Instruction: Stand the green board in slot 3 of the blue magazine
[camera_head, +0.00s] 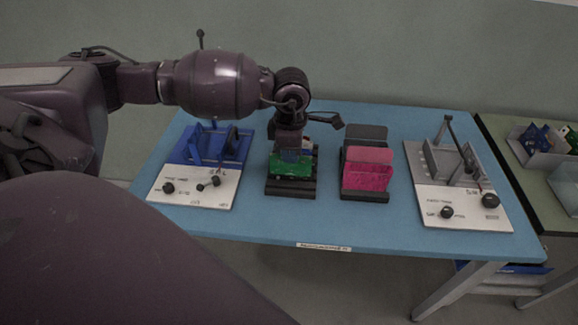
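The green board (290,168) stands in a black rack (291,190) near the middle of the table. My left gripper (291,154) points down at its top edge and covers part of it. Whether the fingers are closed on the board I cannot tell. The blue magazine (206,147) sits at the left on a white-fronted fixture (194,187) with black knobs. Upright blue walls show on it. Its slot numbers are too small to read. My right gripper is not in view.
A second black rack (364,194) holds a pink board (367,176) and a dark grey one (366,134). A grey magazine fixture (437,161) with a raised lever stands at the right of the blue table (270,223). Bins (541,158) with parts lie on a side table.

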